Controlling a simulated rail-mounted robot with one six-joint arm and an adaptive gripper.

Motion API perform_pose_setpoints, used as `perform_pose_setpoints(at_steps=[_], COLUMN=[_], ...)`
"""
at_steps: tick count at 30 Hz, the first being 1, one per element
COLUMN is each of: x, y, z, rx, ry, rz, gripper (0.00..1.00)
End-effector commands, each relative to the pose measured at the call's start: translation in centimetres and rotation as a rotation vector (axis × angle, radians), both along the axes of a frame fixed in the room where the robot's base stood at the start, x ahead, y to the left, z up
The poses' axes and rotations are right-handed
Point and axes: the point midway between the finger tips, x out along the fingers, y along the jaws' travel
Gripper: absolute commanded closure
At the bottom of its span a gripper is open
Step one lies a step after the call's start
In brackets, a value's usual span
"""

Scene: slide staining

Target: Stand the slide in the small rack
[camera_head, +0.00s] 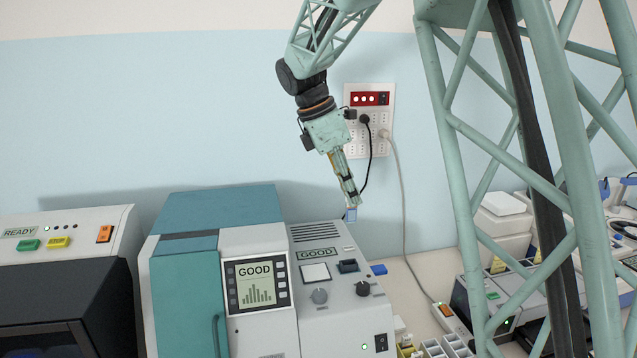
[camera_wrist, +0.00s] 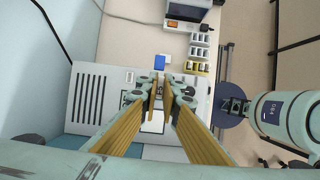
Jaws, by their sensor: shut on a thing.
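My gripper (camera_head: 349,203) is shut on the slide (camera_head: 350,215), a small pale, bluish piece projecting below the fingertips. A small blue block (camera_head: 378,269) lies on the bench beside the machine, and also shows in the wrist view (camera_wrist: 159,62). I cannot tell whether it is the small rack.
A holder with several pale compartments (camera_wrist: 199,52) and a yellow part (camera_wrist: 197,69) stand further along the bench. A power strip (camera_head: 447,316) lies behind them, its cable rising to the wall socket panel (camera_head: 369,120). A teal-fronted machine (camera_head: 186,290) stands left.

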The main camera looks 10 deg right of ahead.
Motion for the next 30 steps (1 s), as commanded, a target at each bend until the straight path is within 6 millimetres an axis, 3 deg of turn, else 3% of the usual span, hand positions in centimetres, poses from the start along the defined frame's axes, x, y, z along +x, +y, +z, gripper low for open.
perform_pose_setpoints(at_steps=[11, 30], x=[0.0, -0.3], y=[-0.8, -2.2], z=[-2.0, -6.2], rx=[0.000, 0.000], ry=[0.001, 0.001], rz=[-0.229, -0.930], gripper=[1.00, 1.00])
